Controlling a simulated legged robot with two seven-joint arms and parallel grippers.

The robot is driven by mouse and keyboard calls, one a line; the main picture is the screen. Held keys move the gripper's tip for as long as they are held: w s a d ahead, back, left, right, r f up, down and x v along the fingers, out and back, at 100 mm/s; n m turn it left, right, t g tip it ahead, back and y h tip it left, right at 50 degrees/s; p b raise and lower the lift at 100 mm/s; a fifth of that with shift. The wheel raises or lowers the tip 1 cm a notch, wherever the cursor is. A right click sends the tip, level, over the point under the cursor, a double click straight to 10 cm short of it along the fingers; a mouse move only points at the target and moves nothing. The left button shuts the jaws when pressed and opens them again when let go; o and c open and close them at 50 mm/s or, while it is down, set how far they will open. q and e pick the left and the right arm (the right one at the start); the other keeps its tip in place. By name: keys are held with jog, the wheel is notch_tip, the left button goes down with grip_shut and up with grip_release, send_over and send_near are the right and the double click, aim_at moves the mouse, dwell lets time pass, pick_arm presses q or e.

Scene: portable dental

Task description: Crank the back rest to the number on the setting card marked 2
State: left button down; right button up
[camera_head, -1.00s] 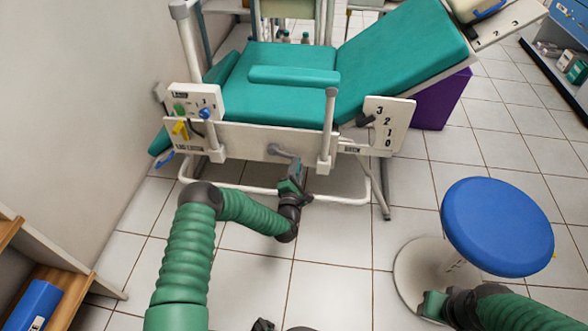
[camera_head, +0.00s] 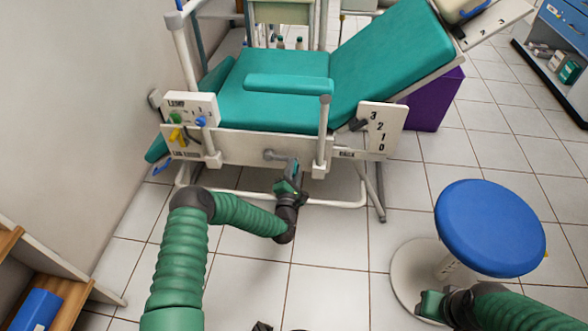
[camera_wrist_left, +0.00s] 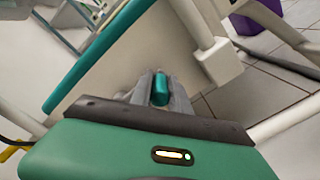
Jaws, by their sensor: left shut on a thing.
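The dental chair's teal back rest (camera_head: 390,55) slopes up to the right. A white scale plate (camera_head: 391,136) marked 3, 2, 1, 0 stands beside it; a dark pointer (camera_head: 358,125) is at its left, its exact reading unclear. A grey crank (camera_head: 275,155) sits on the white side rail, left of the word BACK. My left gripper (camera_head: 288,184) is shut on the crank's handle; the teal grip (camera_wrist_left: 160,89) shows between the fingers in the left wrist view. My right gripper (camera_head: 432,304) is low at the right, its jaws unclear. I cannot make out a setting card marked 2.
A blue round stool (camera_head: 490,227) stands at the right, near my right arm. A control box (camera_head: 190,109) with coloured knobs is on the chair's left. A purple box (camera_head: 436,100) is behind the back rest. A wooden shelf (camera_head: 50,284) is at lower left. The middle floor is clear.

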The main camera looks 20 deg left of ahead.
pick_arm(q)
jog(key=c, duration=1.3)
grip_release()
jog(key=shift+a, duration=0.2)
jog(key=shift+o, duration=0.2)
jog(key=p+v, duration=0.6)
jog(key=v, duration=1.1)
jog(key=shift+p, duration=0.4)
jog(key=shift+w+d, duration=0.1)
jog(key=shift+w, duration=0.05)
